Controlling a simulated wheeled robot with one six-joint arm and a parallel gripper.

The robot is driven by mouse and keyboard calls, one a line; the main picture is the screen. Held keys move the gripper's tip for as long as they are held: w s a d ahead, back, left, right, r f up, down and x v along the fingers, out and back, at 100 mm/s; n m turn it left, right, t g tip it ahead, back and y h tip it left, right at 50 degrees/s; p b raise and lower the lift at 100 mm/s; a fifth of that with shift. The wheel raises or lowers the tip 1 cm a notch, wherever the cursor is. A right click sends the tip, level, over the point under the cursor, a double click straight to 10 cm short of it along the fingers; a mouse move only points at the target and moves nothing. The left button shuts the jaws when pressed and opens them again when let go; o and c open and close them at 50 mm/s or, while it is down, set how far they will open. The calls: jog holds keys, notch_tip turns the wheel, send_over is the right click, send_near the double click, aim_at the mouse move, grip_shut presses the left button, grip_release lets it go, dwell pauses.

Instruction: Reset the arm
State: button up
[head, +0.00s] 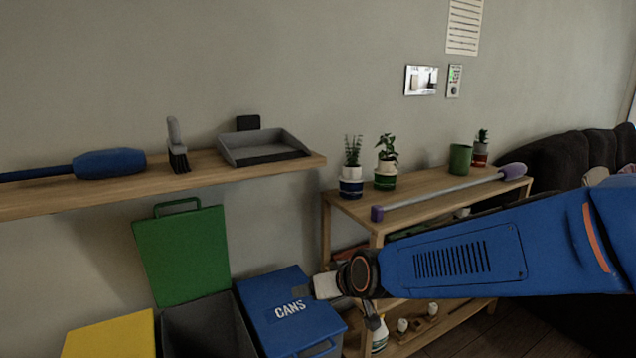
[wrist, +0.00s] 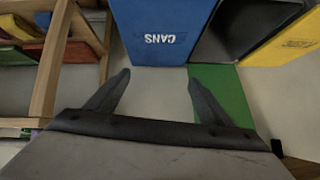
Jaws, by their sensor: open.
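My gripper shows in the wrist view (wrist: 156,82) with its two dark fingers spread wide and nothing between them. In the head view my blue arm reaches in from the right, and its end is in front of the shelf unit, near the blue bin marked CANS (head: 290,308). In the wrist view that bin (wrist: 160,30) lies beyond the fingertips and appears upside down. The fingertips are hard to make out in the head view.
A green-lidded bin (head: 181,255) stands open beside a yellow-lidded bin (head: 112,337). A wall shelf (head: 215,177) holds a dustpan (head: 262,148), a brush (head: 177,147) and a blue-handled tool (head: 108,162). The shelf unit (head: 420,185) at right carries potted plants and a purple-ended rod (head: 440,194).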

jog(key=s+d+r+m+g+h, duration=0.1)
jog(key=s+d+m+h, duration=0.1)
jog(key=s+d, duration=1)
jog(key=s+d+r+m+g+h, duration=0.1)
jog(key=s+d+m+g+h, duration=0.1)
jog(key=s+d, duration=1)
jog(key=d+h, duration=0.1)
jog(key=d, duration=0.3)
jog(key=shift+d, duration=0.3)
jog(key=shift+s, duration=0.15)
